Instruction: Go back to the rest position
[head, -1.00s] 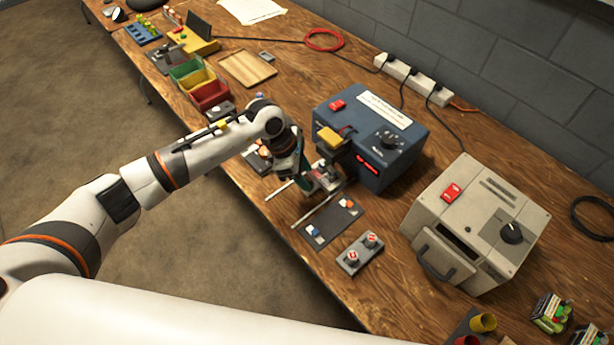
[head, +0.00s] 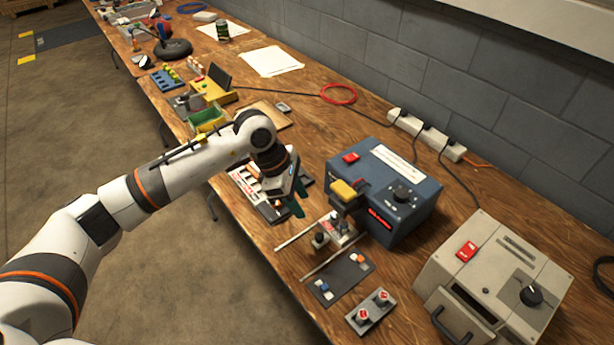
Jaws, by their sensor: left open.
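My left arm comes in from the left over the workbench (head: 330,120). My left gripper (head: 293,208) is open and hangs above the bench, just left of the blue machine (head: 425,182). Nothing shows between its fingers. Below and right of it, a small fixture (head: 338,232) with two thin rails stands at the front of the blue machine, apart from the gripper. My right gripper is out of view.
A beige machine (head: 455,265) stands at the right. A dark mat (head: 345,285) and a grey block with two red-topped buttons (head: 370,312) lie at the front edge. A green bin (head: 208,118) sits behind my arm. A red cable coil (head: 338,94) lies near the wall.

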